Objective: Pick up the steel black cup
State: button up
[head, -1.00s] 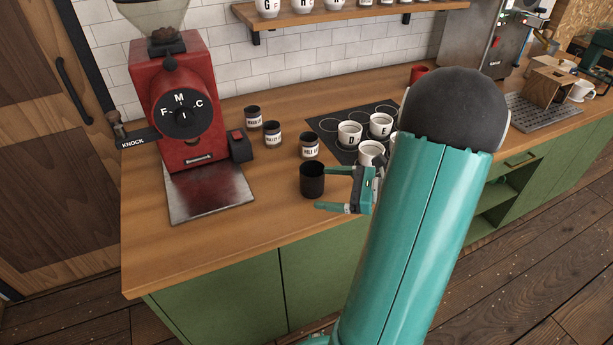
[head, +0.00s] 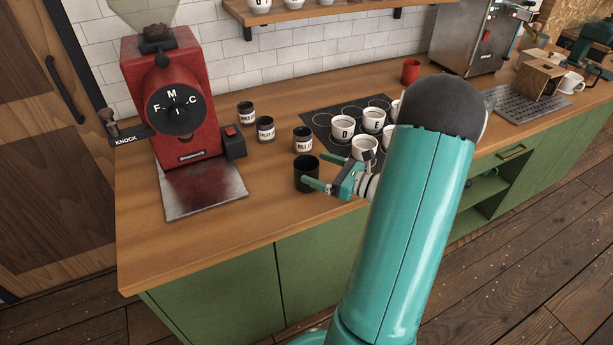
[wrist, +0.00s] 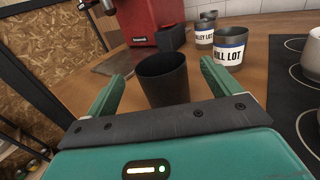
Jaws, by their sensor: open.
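The black cup (head: 305,174) stands upright on the wooden counter, in front of the labelled canisters. In the wrist view the black cup (wrist: 164,80) is ahead of the palm, between the two green fingers, and its inside looks empty. My gripper (head: 322,172) comes at it from the right, with one finger in front of the cup and one behind. In the wrist view my gripper (wrist: 158,92) is open, with a gap between the cup and each finger. The cup's lower part is hidden behind the gripper's dark edge.
Labelled canisters (head: 303,139) stand just behind the cup. White cups (head: 343,128) stand on a black mat (head: 320,122) to the right. A red grinder (head: 178,110) with a metal tray (head: 203,188) is at left. The counter's front edge (head: 235,258) is close; counter left of the cup is clear.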

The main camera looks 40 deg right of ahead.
aim_at(296, 160)
jog(key=x, duration=0.4)
jog(key=shift+w+a+f, duration=0.1)
jog(key=shift+w, duration=0.15)
jog(key=c, duration=1.1)
